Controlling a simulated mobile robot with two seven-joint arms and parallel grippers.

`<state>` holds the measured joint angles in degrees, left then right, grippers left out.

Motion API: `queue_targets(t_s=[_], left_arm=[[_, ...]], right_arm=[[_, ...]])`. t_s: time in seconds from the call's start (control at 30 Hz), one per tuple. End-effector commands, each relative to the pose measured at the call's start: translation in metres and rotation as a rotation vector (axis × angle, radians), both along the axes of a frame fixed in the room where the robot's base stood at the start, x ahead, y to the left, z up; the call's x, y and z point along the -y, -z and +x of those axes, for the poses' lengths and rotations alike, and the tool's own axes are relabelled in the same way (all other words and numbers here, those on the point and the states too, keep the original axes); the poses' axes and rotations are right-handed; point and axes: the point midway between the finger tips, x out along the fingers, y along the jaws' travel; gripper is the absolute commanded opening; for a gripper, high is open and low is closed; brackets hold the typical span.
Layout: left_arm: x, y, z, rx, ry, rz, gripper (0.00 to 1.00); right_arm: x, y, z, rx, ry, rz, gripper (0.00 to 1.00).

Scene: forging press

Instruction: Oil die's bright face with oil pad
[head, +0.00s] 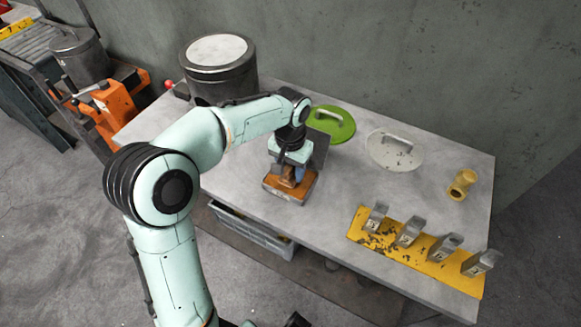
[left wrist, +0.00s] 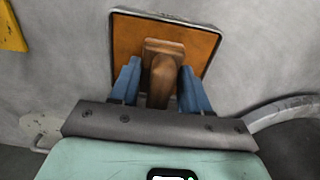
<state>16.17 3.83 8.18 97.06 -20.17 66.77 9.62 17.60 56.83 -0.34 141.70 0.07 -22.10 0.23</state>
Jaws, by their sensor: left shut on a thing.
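My left gripper (head: 291,176) points down at the table and is shut on the wooden handle of a pad. In the left wrist view its two blue fingers (left wrist: 161,88) grip the handle (left wrist: 163,75) from both sides. The pad (head: 277,186) has a square orange-brown top with a grey rim. It also shows in the left wrist view (left wrist: 130,36). It is near the table's front edge; its underside is hidden, so I cannot tell if it touches the table. Several grey numbered blocks (head: 408,233), possibly dies, stand on a yellow rack (head: 436,266). No bright face is clearly distinguishable.
The grey table (head: 260,215) also holds a lidded drum (head: 218,80), a green lid (head: 340,124), a pale round lid (head: 385,158) and a yellow cylindrical piece (head: 461,184). Orange machinery (head: 110,105) stands at left. A wall rises behind. The tabletop between pad and rack is clear.

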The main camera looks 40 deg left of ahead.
Motion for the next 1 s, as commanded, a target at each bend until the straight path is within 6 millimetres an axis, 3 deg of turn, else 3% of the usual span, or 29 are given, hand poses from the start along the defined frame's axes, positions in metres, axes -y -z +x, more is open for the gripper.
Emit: queue_targets(t_s=[0.57, 1.0], left_arm=[[0.000, 0.000, -0.001, -0.004, 0.000, -0.002, 0.22], [0.000, -0.036, 0.000, -0.001, 0.001, 0.000, 0.22]], right_arm=[[0.000, -0.002, 0.001, 0.001, 0.000, 0.000, 0.53], [0.000, -0.031, 0.010, 0.012, 0.000, 0.000, 0.53]])
